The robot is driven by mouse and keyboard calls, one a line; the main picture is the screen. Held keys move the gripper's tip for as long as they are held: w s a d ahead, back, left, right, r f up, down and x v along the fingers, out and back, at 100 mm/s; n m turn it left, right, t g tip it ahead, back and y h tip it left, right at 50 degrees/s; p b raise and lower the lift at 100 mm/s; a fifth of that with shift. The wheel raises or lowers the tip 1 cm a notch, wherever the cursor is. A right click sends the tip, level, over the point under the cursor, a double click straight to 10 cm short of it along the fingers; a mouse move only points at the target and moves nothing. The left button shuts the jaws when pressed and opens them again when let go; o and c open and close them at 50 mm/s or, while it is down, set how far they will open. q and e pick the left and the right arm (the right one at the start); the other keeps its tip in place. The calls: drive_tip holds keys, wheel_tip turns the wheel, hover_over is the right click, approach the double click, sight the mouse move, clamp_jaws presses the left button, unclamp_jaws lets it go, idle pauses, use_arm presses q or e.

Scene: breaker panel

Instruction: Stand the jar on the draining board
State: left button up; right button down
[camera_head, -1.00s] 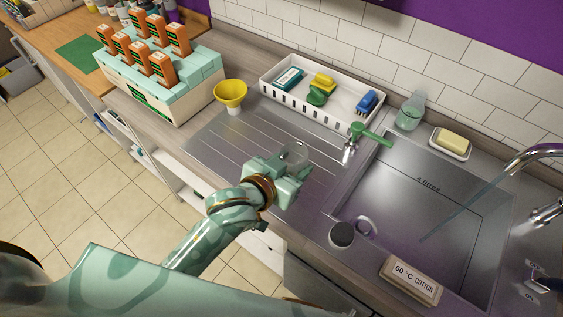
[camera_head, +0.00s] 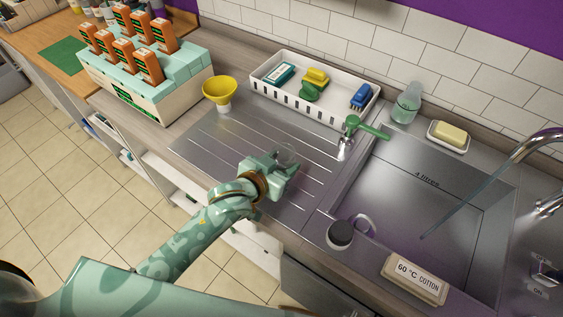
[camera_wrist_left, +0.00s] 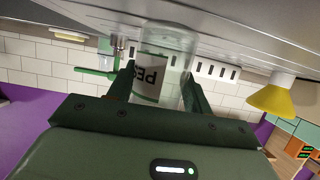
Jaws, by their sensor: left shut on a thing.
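A clear glass jar (camera_head: 287,154) is between the fingers of my left gripper (camera_head: 281,167), over the ribbed metal draining board (camera_head: 213,140). In the left wrist view the picture is upside down; the jar (camera_wrist_left: 172,45) carries a white label with dark letters, and the left gripper (camera_wrist_left: 160,88) has a finger on either side of it, shut on it. The jar looks about upright there, its base towards the board. I cannot tell whether it touches the board. My right gripper is not in view.
A yellow funnel (camera_head: 220,90) on a white base stands at the board's far left. A white rack (camera_head: 330,105) with cleaning things is behind. A green-handled tap (camera_head: 368,127), a mug (camera_head: 340,234) and the sink (camera_head: 395,195) lie right. The board's left part is clear.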

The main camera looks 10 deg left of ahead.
use_arm(q)
drive_tip(key=o, duration=1.1)
drive_tip(key=shift+f, duration=0.1)
drive_tip(key=shift+s+a+r, duration=0.1)
drive_tip(key=shift+s+r, duration=0.15)
drive_tip(key=p+v, duration=0.2)
drive_tip(key=v, duration=0.9)
drive_tip(key=shift+s+a+p, duration=0.1)
drive_tip(key=shift+s+p, duration=0.1)
drive_tip(key=shift+p, duration=0.1)
